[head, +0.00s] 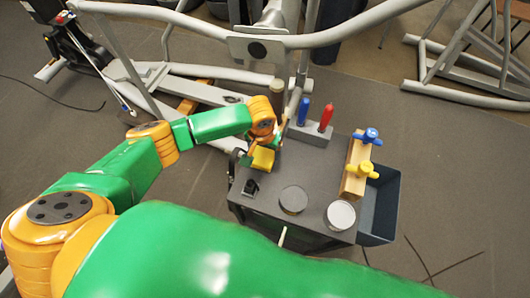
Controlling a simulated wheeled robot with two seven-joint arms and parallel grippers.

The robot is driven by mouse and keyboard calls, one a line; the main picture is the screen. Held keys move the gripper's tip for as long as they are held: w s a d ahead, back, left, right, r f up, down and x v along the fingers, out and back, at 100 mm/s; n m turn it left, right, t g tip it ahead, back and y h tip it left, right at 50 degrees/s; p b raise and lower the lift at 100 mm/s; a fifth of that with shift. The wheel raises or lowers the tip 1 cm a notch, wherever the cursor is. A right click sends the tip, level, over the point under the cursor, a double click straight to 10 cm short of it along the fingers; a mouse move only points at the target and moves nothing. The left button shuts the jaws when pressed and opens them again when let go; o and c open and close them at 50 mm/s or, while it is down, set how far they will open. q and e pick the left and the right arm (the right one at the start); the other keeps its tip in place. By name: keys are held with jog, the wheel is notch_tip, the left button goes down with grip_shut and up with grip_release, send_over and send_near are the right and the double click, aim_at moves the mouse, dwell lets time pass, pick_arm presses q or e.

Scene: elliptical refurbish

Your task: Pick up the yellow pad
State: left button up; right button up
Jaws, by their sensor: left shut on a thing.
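The yellow pad (262,158) is near the back left corner of the dark cart top (250,205). My left gripper (268,141) comes down over it from above, shut on the pad. The fingers are small and partly hidden by the wrist, and I cannot tell whether the pad touches the cart top. My right gripper does not show.
A grey holder with blue (303,112) and red (326,118) handled tools stands right of my gripper. Exercise machine frames (180,90) stand behind.

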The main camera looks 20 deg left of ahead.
aim_at(266, 150)
pick_arm(q)
jog(key=shift+w+r, duration=0.1)
jog(key=shift+r, duration=0.15)
notch_tip(266, 150, up, 3)
jog(key=shift+f, duration=0.15)
jog(key=d+r+b, duration=0.3)
jog(key=d+r, duration=0.6)
jog(key=d, duration=0.5)
jog(key=shift+r, duration=0.4)
